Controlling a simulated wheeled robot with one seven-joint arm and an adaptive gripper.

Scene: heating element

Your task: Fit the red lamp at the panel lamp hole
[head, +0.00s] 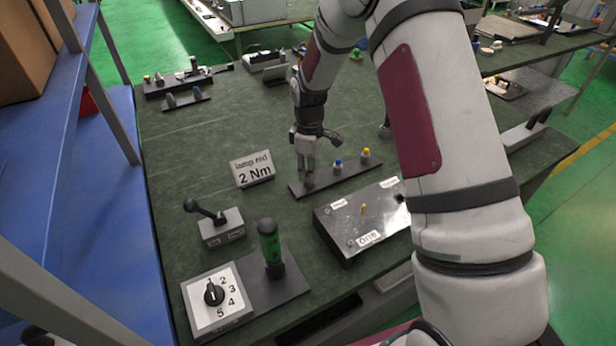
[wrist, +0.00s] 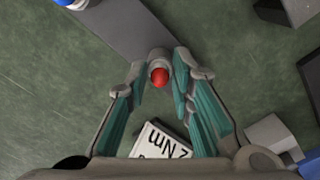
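The red lamp (wrist: 159,75) stands at the end of the dark lamp rack (wrist: 130,28), between my fingertips in the wrist view. My gripper (wrist: 160,78) is open around it, with a finger on each side and narrow gaps visible. In the head view my gripper (head: 308,172) points down at the left end of the rack (head: 322,181) and mostly hides the red lamp. The dark panel (head: 345,222) lies in front of the rack, with white labels and a small yellowish upright part (head: 363,210). I cannot clearly tell its lamp hole.
A blue lamp (head: 338,167) and a yellow lamp (head: 366,155) stand on the same rack. A "2 Nm" card (head: 252,170) stands to the left. A lever box (head: 221,227), a green-handled tool (head: 270,245) and a dial (head: 214,293) are nearer. The table's left middle is clear.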

